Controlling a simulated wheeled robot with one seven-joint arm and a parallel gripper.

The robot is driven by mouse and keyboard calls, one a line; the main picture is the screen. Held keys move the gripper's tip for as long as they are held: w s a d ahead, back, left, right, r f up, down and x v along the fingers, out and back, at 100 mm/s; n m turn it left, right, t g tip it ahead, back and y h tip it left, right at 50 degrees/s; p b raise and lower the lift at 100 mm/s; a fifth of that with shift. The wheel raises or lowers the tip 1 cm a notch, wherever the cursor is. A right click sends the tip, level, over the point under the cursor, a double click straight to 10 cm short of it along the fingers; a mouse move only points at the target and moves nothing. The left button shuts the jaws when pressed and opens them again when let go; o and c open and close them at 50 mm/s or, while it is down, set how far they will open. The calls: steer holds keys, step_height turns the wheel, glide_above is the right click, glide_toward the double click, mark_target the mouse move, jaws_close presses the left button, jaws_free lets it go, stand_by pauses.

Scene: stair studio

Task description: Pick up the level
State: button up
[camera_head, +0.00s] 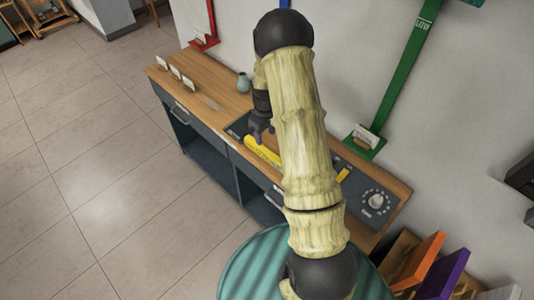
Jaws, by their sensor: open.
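A yellow bar-shaped object, which looks like the level (259,150), lies on the wooden-topped bench (208,100), at a dark inset area. My arm hides its right part. My gripper (259,131) is dark and small in the picture, just above and behind the yellow object's left part. It is open with nothing visible in it. Whether its fingers touch the yellow object cannot be told from this angle.
A small teal vase (243,83) and several white cards (176,73) stand on the bench's left part. Another small yellow piece (343,175) and a dial (376,199) are to the right. Colored panels (418,260) lean at the lower right. Tiled floor (95,170) is clear.

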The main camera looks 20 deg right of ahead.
steer(key=p, duration=0.2)
glide_above(267, 151)
steer(key=f, duration=0.5)
steer(key=shift+a+f, duration=0.2)
steer(key=shift+a, duration=0.15)
steer(key=shift+f+b, duration=0.2)
steer(key=shift+b, duration=0.1)
steer(key=shift+d+f+p, duration=0.15)
steer(key=shift+f+p, duration=0.55)
steer(key=shift+f, duration=0.6)
steer(key=shift+d+f+p, duration=0.15)
steer(key=shift+f+p, duration=0.5)
steer(key=shift+f, duration=0.65)
jaws_close()
